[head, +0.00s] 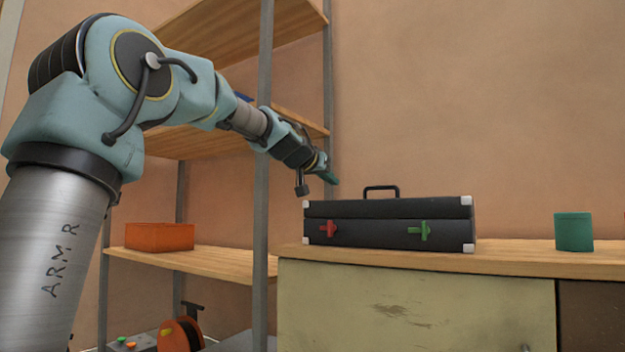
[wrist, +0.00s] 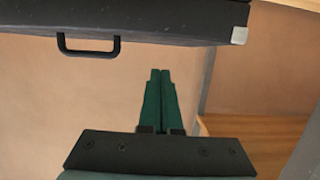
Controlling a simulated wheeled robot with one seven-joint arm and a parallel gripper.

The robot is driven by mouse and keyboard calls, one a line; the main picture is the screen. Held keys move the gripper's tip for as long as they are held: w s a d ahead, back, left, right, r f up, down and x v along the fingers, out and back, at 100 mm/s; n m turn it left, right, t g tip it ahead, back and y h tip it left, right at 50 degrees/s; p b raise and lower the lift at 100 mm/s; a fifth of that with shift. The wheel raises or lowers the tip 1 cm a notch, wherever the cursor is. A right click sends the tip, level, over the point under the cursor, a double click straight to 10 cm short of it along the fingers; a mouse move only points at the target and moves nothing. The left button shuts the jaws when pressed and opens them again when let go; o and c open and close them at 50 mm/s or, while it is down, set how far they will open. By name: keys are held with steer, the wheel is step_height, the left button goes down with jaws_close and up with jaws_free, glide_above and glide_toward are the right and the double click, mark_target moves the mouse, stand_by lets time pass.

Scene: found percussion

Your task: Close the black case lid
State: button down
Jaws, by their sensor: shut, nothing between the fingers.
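The black case (head: 375,232) sits on the wooden counter in the head view, with pale metal corners and a red and a green cross-shaped latch on its front. Its lid (head: 430,209) lies over the base, level or nearly so; I cannot tell whether it is fully shut. A black handle (head: 382,188) stands up above the lid. In the wrist view part of the black case (wrist: 190,25) and its handle (wrist: 88,46) show along the top. My gripper (head: 330,177) is above and left of the case, apart from it. Its green fingers (wrist: 160,75) are together and empty.
A green canister (head: 574,232) stands right of the case on the counter (head: 520,262). A shelving unit with a metal post (head: 263,200) is to the left, close to my arm. An orange box (head: 159,236) sits on its lower shelf. The wall behind is bare.

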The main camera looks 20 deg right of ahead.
steer(key=shift+s+a+f+b, duration=1.65)
steer(key=shift+s+a+b, duration=1.25)
steer(key=shift+a, duration=0.5)
steer(key=a+f+n+g+y+p, duration=0.2)
steer(key=a+f+n+y+p, duration=0.3)
steer(key=a+f+p, duration=0.75)
steer(key=s+a+f+n+g+y+p, duration=0.4)
steer(key=s+a+f+g+y+p, duration=0.15)
steer(key=s+a+f, duration=1.25)
step_height(320, 180, up, 38)
steer(key=a+p, duration=0.2)
steer(key=p, duration=3.6)
steer(key=shift+a+f+y, duration=0.15)
steer(key=shift+f+y, duration=0.1)
steer(key=shift+y, duration=0.2)
